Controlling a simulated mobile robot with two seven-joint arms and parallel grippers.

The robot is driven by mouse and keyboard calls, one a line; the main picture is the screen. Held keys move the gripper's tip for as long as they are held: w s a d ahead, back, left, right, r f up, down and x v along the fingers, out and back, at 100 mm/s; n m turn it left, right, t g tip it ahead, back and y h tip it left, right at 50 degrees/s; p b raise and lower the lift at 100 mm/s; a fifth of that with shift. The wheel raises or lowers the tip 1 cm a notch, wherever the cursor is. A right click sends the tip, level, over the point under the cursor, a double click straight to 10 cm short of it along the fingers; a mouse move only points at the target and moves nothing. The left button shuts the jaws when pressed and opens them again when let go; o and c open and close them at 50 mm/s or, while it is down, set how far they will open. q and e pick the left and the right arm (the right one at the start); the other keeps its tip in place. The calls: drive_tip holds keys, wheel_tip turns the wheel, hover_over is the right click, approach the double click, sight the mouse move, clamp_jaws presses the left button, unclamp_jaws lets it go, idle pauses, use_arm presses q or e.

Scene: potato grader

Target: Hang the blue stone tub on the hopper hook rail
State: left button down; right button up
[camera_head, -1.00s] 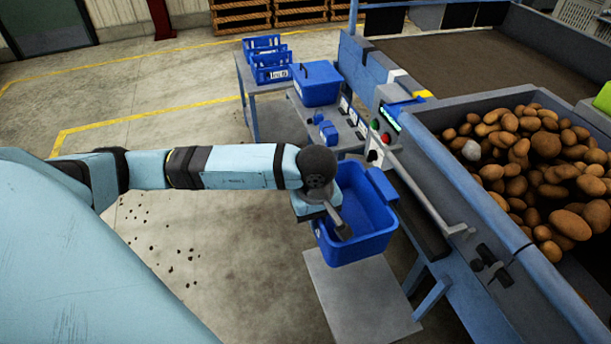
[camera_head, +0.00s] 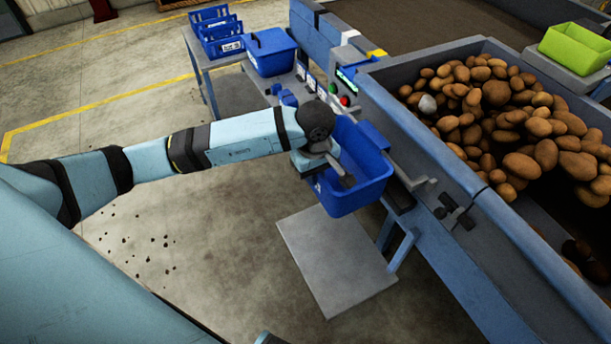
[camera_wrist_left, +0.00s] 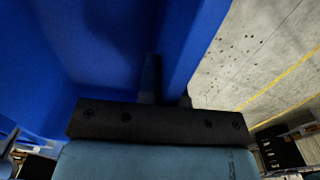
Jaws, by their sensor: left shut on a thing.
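The blue stone tub (camera_head: 352,199) is an open, roughly upright bin in the head view, beside the hopper (camera_head: 425,148). My left gripper (camera_head: 345,179) is shut on its near-left rim. In the left wrist view the tub's blue wall (camera_wrist_left: 95,45) fills the upper left, with the fingers (camera_wrist_left: 152,78) at its rim. The grey hook rail (camera_head: 418,182) runs along the hopper's side. The tub's far-right edge overlaps the rail in the picture and hides part of it. I cannot tell whether they touch. My right gripper is not in view.
A grey platform (camera_head: 335,265) lies below the tub. Another blue tub (camera_head: 271,55) and blue crates (camera_head: 220,35) stand at the back left. A control panel (camera_head: 345,85) is behind the tub. Potatoes (camera_head: 490,110) fill the hopper. The floor on the left is open.

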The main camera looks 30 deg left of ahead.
use_arm(q)
drive_tip(key=shift+w+d, duration=0.45)
drive_tip(key=shift+w, duration=0.2)
drive_tip(key=shift+w+d+f, duration=0.1)
drive_tip(key=shift+w+f, duration=0.05)
drive_tip(key=shift+w, duration=0.05)
drive_tip(key=shift+f+b, duration=0.8)
drive_tip(key=shift+b, duration=0.15)
drive_tip(key=shift+f+b, duration=0.7)
drive_tip(key=c, duration=1.2)
unclamp_jaws()
drive_tip(key=shift+s, duration=0.1)
